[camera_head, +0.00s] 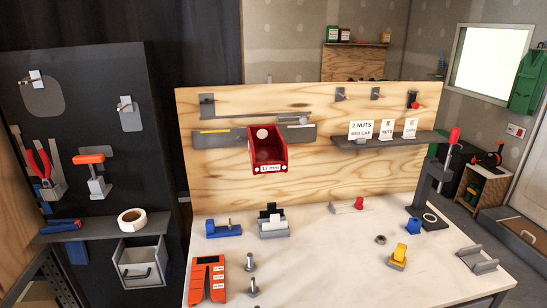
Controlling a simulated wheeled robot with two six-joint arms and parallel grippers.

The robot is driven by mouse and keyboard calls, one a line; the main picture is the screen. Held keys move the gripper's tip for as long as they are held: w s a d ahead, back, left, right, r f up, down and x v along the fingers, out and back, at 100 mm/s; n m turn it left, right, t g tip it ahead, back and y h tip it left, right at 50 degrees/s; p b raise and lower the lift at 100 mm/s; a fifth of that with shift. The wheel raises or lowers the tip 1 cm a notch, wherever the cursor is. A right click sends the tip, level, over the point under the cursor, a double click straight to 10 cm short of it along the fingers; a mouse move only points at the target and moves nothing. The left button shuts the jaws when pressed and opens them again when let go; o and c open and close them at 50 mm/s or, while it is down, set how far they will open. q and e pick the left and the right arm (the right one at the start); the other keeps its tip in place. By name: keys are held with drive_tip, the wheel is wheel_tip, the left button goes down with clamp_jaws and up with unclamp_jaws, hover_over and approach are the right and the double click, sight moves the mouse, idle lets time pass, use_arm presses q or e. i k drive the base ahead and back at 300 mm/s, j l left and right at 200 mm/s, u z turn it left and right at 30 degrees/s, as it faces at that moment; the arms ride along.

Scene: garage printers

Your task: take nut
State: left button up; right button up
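A small dark nut (380,239) lies on the white-topped workbench (340,270), right of its middle. A red bin (268,153) with a small label hangs on the plywood back panel; its contents are too small to make out. A sign reading "2 NUTS RED CAP" (361,130) stands on the grey shelf (395,142), with two smaller signs beside it. Neither of my grippers shows in the head view.
Two bolts (250,262) stand near an orange labelled holder (207,279) at the front left. A yellow part (399,252) is right of the nut, a blue part (413,225) behind it. A clamp with a red handle (446,158) rises at the right edge. The front middle is clear.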

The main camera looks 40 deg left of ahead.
sight(381, 239)
drive_tip(key=u, duration=0.4)
drive_tip(key=i+l+u, duration=0.2)
drive_tip(key=u, duration=0.15)
drive_tip(key=i+l+u, duration=0.15)
drive_tip(key=l+u, duration=0.6)
drive_tip(key=i+l, duration=0.1)
drive_tip(key=l, duration=0.4)
drive_tip(key=i+l+u, duration=0.1)
drive_tip(key=l, duration=0.45)
drive_tip(key=i+l, duration=0.1)
drive_tip(key=l, duration=0.4)
drive_tip(key=u, duration=0.05)
